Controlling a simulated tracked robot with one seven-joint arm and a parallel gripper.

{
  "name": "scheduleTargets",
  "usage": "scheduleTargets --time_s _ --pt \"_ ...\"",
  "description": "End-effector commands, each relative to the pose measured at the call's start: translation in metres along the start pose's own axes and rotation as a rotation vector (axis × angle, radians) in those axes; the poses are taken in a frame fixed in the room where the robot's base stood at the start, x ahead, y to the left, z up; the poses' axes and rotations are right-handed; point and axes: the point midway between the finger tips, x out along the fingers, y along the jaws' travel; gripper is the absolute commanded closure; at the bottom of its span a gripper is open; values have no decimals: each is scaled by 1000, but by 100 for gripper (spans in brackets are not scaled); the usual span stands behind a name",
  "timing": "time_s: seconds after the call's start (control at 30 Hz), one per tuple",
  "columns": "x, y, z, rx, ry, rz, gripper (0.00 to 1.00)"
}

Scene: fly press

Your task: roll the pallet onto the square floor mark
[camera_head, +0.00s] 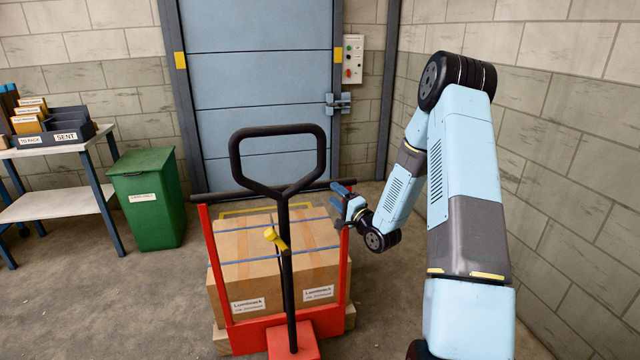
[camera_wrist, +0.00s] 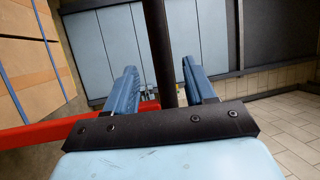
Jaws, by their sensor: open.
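Cardboard boxes (camera_head: 240,270) with blue straps sit on a wooden pallet (camera_head: 221,342), whose edges show low at both sides. A red pallet truck (camera_head: 218,285) stands at its near side, with a black crossbar (camera_head: 215,195) and a black loop handle (camera_head: 278,130). A yellow line of the floor mark (camera_head: 245,211) shows beyond the boxes; the rest is hidden. My gripper (camera_head: 341,199) is at the crossbar's right end. In the wrist view, my gripper (camera_wrist: 160,72) is open, with a dark bar (camera_wrist: 158,40) running between its fingers. Contact with the bar cannot be told.
A blue door (camera_head: 260,100) with a latch (camera_head: 338,103) stands behind the load, and a control box (camera_head: 353,58) hangs beside it. A green bin (camera_head: 147,205) and a table (camera_head: 60,205) with file trays stand left. A block wall is close on the right. Floor is open at front left.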

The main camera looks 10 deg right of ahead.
Motion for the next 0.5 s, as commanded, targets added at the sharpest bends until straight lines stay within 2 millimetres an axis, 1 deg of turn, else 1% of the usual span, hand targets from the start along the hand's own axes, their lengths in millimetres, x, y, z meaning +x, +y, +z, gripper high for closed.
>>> scheduleTargets --time_s 0.03,0.1,0.3,0.5 --pt "10 -1 1 -1 -2 -2 45" --pt "22 0 1 -1 -2 -2 45" --pt "55 0 0 -1 -1 -1 45" --pt "79 0 0 -2 0 -1 45"
